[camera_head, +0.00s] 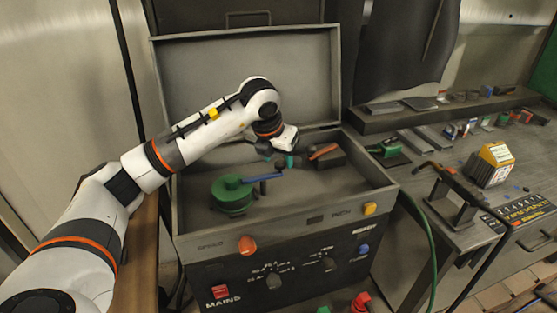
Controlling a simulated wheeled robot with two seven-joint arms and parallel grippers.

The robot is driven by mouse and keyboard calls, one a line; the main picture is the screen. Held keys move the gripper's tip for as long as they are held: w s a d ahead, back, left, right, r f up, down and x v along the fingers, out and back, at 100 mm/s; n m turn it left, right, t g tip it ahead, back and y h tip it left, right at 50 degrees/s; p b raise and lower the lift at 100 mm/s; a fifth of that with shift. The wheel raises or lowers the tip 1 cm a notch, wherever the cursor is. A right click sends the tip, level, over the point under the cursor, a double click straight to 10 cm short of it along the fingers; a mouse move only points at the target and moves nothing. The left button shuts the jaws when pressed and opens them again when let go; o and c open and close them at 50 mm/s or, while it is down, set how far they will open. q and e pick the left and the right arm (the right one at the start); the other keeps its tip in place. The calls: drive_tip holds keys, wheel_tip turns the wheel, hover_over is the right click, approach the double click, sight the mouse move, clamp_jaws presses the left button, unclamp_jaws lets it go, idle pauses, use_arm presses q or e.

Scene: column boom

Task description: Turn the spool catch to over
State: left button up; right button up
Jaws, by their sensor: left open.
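A green wire spool (231,194) sits inside the open grey machine case (185,220), on its left side. A blue lever (262,178) sticks out to the right from the top of the spool. Further back in the case is a dark block with an orange-red handle (323,151). I cannot tell for sure which part is the spool catch. My left gripper (283,161) hangs over the back middle of the case, between the spool and the dark block. Its jaws are open, small in view and partly hidden by the wrist. My right gripper is not in view.
The raised lid (240,75) stands behind my left arm. The front panel has an orange knob (247,245), a yellow button (370,208) and a red mains switch (220,291). A cluttered workbench (450,150) stands at right. A green cable (428,240) hangs beside the case.

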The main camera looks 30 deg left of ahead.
use_arm(q)
drive_tip(key=b+v, duration=0.1)
drive_tip(key=v, duration=0.9)
drive_tip(key=shift+r, duration=0.15)
drive_tip(key=shift+s, duration=0.15)
